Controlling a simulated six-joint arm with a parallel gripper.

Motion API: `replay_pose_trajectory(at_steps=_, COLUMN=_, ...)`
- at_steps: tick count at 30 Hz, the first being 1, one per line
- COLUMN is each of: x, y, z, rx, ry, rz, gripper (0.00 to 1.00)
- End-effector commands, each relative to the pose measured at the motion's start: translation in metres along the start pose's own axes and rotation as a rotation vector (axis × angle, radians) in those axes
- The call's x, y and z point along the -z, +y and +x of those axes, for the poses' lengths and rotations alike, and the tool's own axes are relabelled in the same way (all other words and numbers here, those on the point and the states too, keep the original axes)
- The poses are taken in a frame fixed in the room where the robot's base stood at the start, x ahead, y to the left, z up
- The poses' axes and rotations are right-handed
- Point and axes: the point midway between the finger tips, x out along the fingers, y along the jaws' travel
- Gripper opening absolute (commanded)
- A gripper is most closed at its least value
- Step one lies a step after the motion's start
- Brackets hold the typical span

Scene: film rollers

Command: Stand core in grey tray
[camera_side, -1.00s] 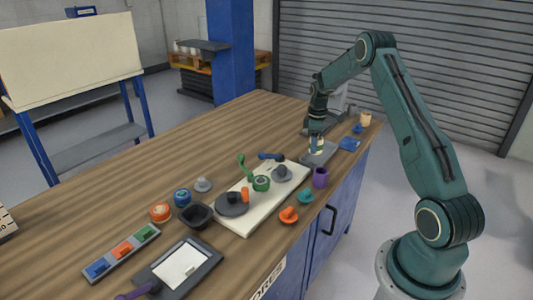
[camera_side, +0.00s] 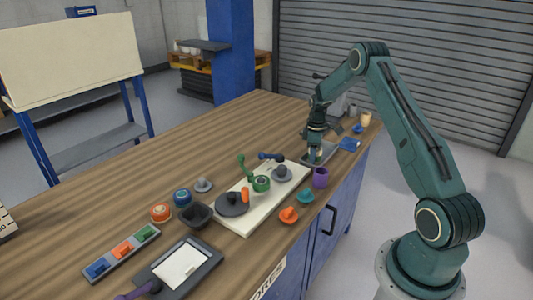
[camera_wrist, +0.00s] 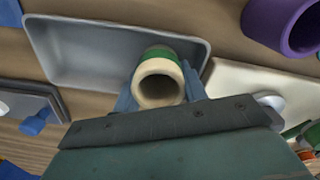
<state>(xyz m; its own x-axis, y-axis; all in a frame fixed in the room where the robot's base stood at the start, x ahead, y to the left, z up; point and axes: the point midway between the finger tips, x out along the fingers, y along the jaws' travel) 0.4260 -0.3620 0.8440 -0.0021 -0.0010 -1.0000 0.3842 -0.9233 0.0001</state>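The core is a hollow cream tube with a green band. In the wrist view the core (camera_wrist: 158,70) is between the two blue-grey fingers of my gripper (camera_wrist: 160,88), its open end facing the camera. My gripper (camera_side: 315,147) is shut on it. In the side view the core (camera_side: 314,155) is mostly hidden by the fingers, low at the grey tray. The grey tray (camera_wrist: 75,45) is shallow with sloped walls; in the side view the tray (camera_side: 329,150) shows beside the gripper. The core overlaps the tray's near right part; whether it touches the floor I cannot tell.
A purple cup (camera_side: 320,178) stands close in front of the tray. A cream board (camera_side: 240,218) with rollers lies to the left. A blue item (camera_side: 349,144) and an orange-tan cup (camera_side: 365,119) are at the right. The table's back left is clear.

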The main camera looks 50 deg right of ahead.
Motion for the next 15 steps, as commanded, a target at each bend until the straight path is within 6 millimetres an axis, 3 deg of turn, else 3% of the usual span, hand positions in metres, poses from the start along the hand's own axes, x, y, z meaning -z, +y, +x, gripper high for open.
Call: replay_pose_trajectory(at_steps=15, x=0.0000, y=0.0001, z=-0.0057, rx=-0.001, ry=0.000, rz=0.000, gripper=0.51)
